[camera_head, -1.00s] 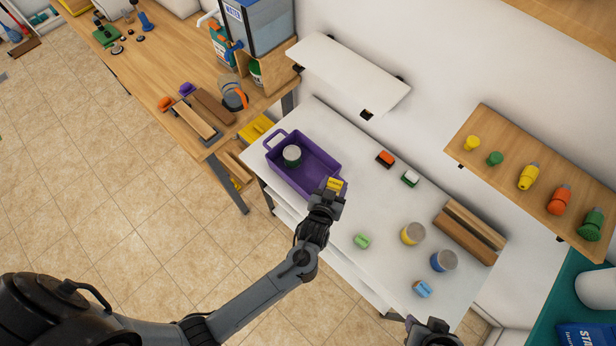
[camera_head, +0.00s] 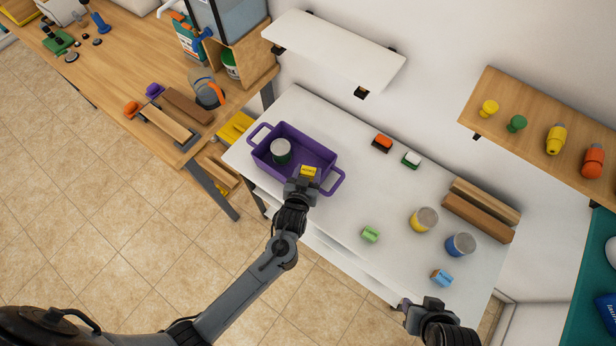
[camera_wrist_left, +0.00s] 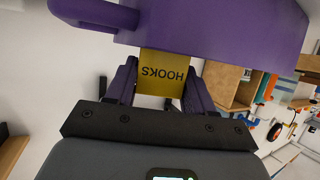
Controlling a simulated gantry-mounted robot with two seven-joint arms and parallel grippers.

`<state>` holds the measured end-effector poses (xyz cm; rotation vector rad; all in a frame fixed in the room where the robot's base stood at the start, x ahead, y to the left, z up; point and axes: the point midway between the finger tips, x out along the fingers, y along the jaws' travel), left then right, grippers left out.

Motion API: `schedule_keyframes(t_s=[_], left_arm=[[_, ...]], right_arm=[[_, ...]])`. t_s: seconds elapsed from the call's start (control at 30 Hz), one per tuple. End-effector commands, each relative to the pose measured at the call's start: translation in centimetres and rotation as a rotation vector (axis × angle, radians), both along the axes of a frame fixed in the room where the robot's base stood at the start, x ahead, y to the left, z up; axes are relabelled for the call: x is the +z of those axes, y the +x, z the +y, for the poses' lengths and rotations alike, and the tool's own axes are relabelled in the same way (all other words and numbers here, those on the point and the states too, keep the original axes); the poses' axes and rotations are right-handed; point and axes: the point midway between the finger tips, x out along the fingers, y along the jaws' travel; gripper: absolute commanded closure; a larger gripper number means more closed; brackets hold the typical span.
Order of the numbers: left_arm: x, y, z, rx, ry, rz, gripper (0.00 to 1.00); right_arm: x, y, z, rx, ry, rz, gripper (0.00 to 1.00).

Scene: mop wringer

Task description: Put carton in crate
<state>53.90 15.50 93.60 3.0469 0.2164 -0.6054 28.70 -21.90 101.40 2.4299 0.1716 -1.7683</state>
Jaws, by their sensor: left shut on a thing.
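The carton is a small yellow box (camera_head: 308,171) labelled "HOOKS". My left gripper (camera_head: 303,181) is shut on it, and the wrist view shows the carton (camera_wrist_left: 162,72) between its two fingers. The crate is a purple tub (camera_head: 265,167) with a handle at each end, on the white table; its wall also fills the top of the wrist view (camera_wrist_left: 230,30). The carton is at the crate's near long side, close to the right handle; I cannot tell whether it touches the rim. My right gripper (camera_head: 408,306) is at the table's near right edge, its jaws unclear.
A grey-topped can (camera_head: 281,151) stands in the crate's left part. A green box (camera_head: 370,234), a blue box (camera_head: 441,277), a yellow can (camera_head: 424,220) and a blue can (camera_head: 460,245) stand to the right. A white shelf (camera_head: 335,52) overhangs the back.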

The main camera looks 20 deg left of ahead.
Motion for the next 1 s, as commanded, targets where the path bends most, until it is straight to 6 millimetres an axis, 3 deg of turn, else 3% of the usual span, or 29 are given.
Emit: schedule_keyframes(t_s=[0.07,0.9,0.93,1.0], left_arm=[[-0.7,0.0,0.0,0.000,-0.001,-0.001,0.77],[-1.9,-0.1,0.0,0.000,0.000,0.004,0.77],[-2.0,-0.1,0.0,0.000,0.000,0.005,0.44],[-2.0,-0.1,0.0,-0.001,0.001,0.007,0.33]], right_arm=[[-0.8,0.0,-0.1,0.001,-0.003,0.002,0.57],[-1.1,0.0,0.2,-0.007,0.011,0.001,0.57],[-1.1,0.0,0.2,-0.007,0.011,0.001,0.57],[-1.1,0.0,0.2,-0.007,0.011,0.001,0.57]])
